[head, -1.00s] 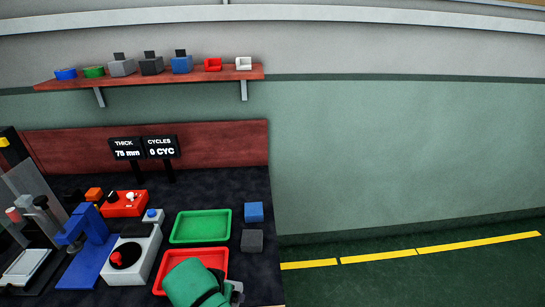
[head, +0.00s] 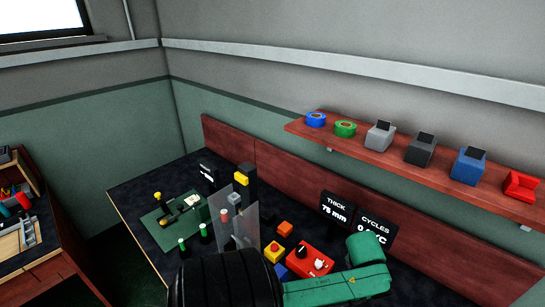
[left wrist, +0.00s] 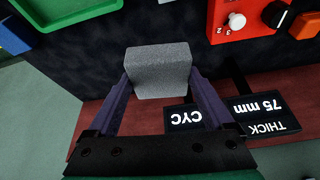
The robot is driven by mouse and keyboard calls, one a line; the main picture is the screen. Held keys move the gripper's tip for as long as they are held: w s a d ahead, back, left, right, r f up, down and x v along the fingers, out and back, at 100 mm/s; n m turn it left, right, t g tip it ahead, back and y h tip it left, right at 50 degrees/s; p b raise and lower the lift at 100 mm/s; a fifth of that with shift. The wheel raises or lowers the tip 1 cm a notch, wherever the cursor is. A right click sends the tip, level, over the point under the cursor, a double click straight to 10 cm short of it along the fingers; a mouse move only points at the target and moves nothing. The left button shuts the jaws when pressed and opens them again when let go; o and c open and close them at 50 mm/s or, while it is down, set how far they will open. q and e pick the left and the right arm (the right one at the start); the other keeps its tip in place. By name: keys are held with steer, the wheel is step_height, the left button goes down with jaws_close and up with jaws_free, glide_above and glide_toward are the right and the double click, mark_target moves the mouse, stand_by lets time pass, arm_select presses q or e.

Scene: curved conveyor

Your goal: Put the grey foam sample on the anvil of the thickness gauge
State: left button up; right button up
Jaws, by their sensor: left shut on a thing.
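In the left wrist view my left gripper (left wrist: 161,76) is shut on the grey foam sample (left wrist: 160,72), a speckled grey block between its two dark fingertips. The block is above the dark bench top. In the head view my green forearm crosses the lower part of the picture, and neither the gripper nor the block can be seen there. A small blue piece (head: 279,271), likely the top of the thickness gauge, shows just above my arm. The rest of the gauge and its anvil are hidden. My right gripper is not in view.
A red control box (head: 310,258), an orange block (head: 285,228) and a yellow-topped button box (head: 273,251) stand near my arm. Behind are THICK and CYCLES displays (head: 337,209). A clear guard (head: 246,215) stands left. The wrist view shows a green tray (left wrist: 75,22).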

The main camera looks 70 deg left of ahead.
arm_select(q)
steer(key=a+r+n+p, duration=0.2)
steer(key=a+r, duration=0.2)
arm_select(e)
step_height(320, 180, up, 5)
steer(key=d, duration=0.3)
arm_select(q)
steer(key=f+b, duration=0.3)
steer(key=f, duration=0.3)
steer(key=f+b, duration=0.2)
steer(key=f, duration=0.3)
steer(key=f+b, duration=0.3)
steer(key=f, duration=0.3)
steer(key=shift+w+a+f+b, duration=0.2)
steer(key=shift+a+f+b, duration=0.15)
steer(key=shift+a, duration=0.05)
step_height(320, 180, down, 4)
steer(key=b, duration=0.4)
steer(key=shift+b, duration=0.35)
steer(key=shift+r+p, duration=0.35)
steer(key=shift+f, duration=0.2)
steer(key=o, duration=1)
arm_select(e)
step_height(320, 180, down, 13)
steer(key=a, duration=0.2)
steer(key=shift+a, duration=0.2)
